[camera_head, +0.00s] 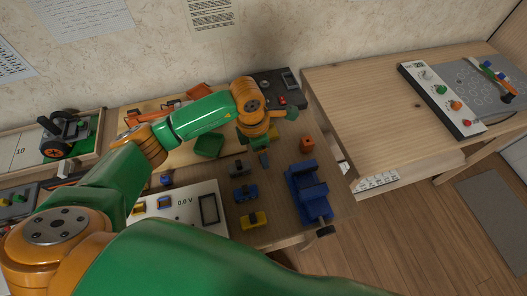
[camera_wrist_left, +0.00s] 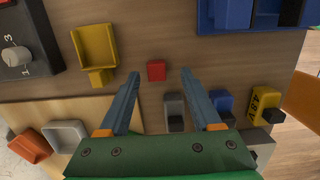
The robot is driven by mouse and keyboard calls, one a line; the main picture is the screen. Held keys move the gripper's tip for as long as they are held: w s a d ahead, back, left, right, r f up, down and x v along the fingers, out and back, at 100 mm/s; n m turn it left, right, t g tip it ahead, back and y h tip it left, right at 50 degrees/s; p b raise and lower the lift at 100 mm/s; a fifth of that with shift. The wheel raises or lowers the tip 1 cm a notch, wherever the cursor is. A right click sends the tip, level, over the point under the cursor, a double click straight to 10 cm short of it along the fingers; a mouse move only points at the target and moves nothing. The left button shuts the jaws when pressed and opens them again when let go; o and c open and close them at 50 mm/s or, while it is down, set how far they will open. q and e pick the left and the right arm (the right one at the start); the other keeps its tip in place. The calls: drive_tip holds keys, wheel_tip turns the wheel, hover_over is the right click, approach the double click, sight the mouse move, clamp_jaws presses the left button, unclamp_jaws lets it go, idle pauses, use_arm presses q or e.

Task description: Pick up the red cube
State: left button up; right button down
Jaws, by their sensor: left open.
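The small red cube (camera_wrist_left: 156,70) lies on the wooden table in the left wrist view. My left gripper (camera_wrist_left: 157,72) is open, with its two blue-grey fingers spread to the left and right of the cube. Nothing is between the fingertips except the cube's spot on the table; I cannot tell how high the fingers are above it. In the head view my left gripper (camera_head: 264,159) points down over the table, and I cannot make out the red cube there. My right gripper is not in view.
A yellow holder (camera_wrist_left: 96,52) and a blue vise (camera_wrist_left: 230,14) stand near the cube. Grey (camera_wrist_left: 175,108), blue (camera_wrist_left: 221,103) and yellow (camera_wrist_left: 264,103) clamp-like pieces are close to the right finger. The vise (camera_head: 310,190) also shows in the head view.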

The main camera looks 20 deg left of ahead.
use_arm(q)
drive_tip(key=shift+w+f, duration=0.35)
drive_tip(key=shift+f, duration=0.3)
drive_tip(key=shift+r, duration=0.1)
clamp_jaws()
